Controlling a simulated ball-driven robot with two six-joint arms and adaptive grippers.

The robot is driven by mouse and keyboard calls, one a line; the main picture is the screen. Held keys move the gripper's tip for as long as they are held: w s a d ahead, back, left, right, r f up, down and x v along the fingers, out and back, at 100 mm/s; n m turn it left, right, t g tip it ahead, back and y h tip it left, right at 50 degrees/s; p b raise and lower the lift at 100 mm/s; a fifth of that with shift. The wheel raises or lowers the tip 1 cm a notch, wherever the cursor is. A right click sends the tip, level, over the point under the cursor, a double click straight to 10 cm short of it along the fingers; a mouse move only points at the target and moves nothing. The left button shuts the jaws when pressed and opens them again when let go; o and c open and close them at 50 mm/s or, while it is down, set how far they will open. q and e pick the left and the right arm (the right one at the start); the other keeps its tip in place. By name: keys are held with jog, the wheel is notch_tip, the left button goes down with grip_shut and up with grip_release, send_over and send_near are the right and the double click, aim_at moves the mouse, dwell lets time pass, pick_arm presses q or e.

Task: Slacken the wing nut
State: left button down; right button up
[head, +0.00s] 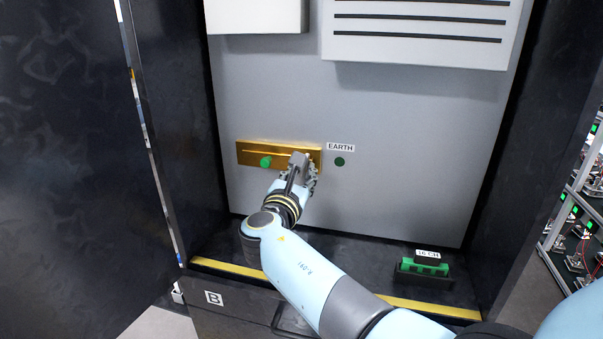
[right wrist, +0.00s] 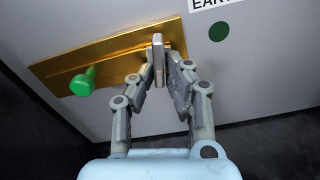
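A brass bar (head: 250,152) is fixed to the grey back wall of the cabinet; it also shows in the right wrist view (right wrist: 120,55). A green knob (head: 266,162) stands out from its left part, and it shows in the right wrist view too (right wrist: 82,82). My right gripper (head: 302,160) is at the bar's right end, with its fingertips close together (right wrist: 163,48) in front of the brass. My left gripper is not in view.
An EARTH label (head: 341,147) and a green disc (head: 340,162) are right of the bar. A green block labelled 16 CH (head: 424,268) stands on the cabinet floor. White boxes (head: 420,55) hang above. Dark side walls bound the cabinet; the wall between is clear.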

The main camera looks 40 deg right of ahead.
jog(key=o, duration=0.3)
jog(key=shift+r, duration=0.15)
notch_tip(320, 180, up, 10)
jog(key=shift+f, duration=0.15)
dwell(0.4)
